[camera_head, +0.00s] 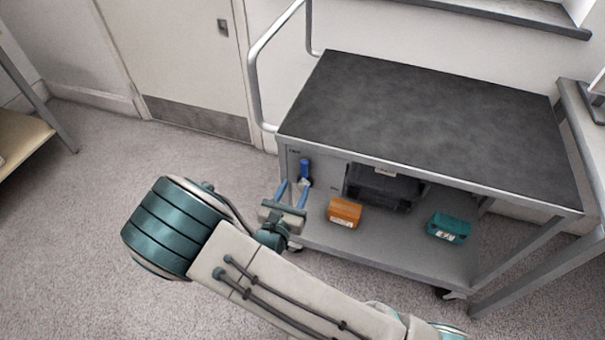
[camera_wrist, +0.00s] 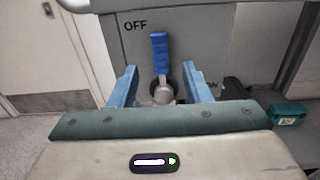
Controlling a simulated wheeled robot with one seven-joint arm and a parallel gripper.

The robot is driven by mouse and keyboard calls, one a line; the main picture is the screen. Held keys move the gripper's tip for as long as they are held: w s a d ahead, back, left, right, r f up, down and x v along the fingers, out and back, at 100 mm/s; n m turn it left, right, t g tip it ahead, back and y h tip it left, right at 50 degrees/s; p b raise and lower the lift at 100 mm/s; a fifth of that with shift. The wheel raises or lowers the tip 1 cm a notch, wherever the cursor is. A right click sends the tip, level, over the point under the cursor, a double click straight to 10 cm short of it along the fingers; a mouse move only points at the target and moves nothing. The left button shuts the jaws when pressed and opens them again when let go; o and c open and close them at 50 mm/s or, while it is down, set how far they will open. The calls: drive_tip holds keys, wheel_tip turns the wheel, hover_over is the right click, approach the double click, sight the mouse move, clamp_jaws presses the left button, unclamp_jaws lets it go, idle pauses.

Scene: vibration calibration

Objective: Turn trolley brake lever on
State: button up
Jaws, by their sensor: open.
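The trolley (camera_head: 440,100) has a dark top and a grey side panel. Its brake lever (camera_head: 304,168) has a blue handle on that panel. In the wrist view the lever (camera_wrist: 159,55) points up and leans slightly left, near the word OFF; a second label at the lower right is partly hidden by a finger. My gripper (camera_head: 293,192) is open in front of the panel. In the wrist view its blue fingers (camera_wrist: 160,88) stand on either side of the lever's grey base, with gaps visible. I cannot tell whether anything touches.
An orange box (camera_head: 344,212) and a teal box (camera_head: 448,227) sit on the trolley's lower shelf, with a dark case (camera_head: 383,187) behind. A curved push handle (camera_head: 257,85) rises at the trolley's left end.

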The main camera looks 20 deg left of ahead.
sight(303, 170)
drive_tip(key=w, duration=0.6)
drive_tip(key=shift+w+d, duration=0.15)
drive_tip(key=shift+d, duration=0.05)
drive_tip(key=shift+c, duration=0.3)
